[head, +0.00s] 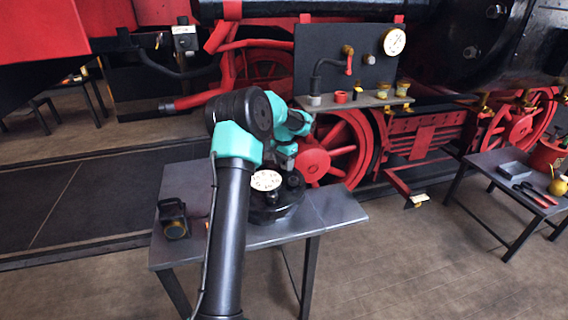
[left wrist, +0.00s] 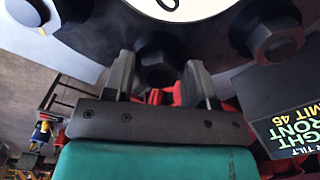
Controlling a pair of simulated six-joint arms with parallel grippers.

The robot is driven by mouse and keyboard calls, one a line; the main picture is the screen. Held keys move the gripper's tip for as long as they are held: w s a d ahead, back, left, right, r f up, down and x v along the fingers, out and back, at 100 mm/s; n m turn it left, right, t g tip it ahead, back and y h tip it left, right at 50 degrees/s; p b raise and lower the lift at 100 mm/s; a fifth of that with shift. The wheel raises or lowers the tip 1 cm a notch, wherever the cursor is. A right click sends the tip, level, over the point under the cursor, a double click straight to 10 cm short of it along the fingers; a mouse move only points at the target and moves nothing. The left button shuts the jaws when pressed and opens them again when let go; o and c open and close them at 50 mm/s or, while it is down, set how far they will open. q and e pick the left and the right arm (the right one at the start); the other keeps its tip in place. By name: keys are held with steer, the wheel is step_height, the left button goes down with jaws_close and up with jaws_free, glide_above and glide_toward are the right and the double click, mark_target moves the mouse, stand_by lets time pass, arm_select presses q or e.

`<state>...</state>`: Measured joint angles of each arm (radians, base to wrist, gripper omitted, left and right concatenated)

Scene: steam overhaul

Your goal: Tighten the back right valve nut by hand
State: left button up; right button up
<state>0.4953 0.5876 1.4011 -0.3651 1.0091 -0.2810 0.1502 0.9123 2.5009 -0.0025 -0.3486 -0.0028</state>
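A round black valve cover (head: 285,212) with dark nuts and a white dial (head: 266,180) stands on the grey table. One nut (head: 293,178) shows at its right side in the head view. My left gripper (head: 286,158) is at the far side of the cover, largely hidden by my own arm. In the left wrist view its two fingers (left wrist: 158,82) stand apart, one on each side of a dark hex nut (left wrist: 157,66), with narrow gaps showing. Other nuts show at right (left wrist: 277,38) and upper left (left wrist: 28,10). My right gripper is not in view.
A dark lamp-like object (head: 174,220) stands on the grey table (head: 325,207) at left. A panel with printed letters (left wrist: 290,125) is at right in the wrist view. The red-wheeled locomotive (head: 340,145) is behind. A second table (head: 480,165) with tools stands at right.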

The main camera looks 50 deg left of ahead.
arm_select(q)
steer(key=shift+o, duration=1)
step_height(320, 180, up, 17)
steer(key=shift+r, duration=0.2)
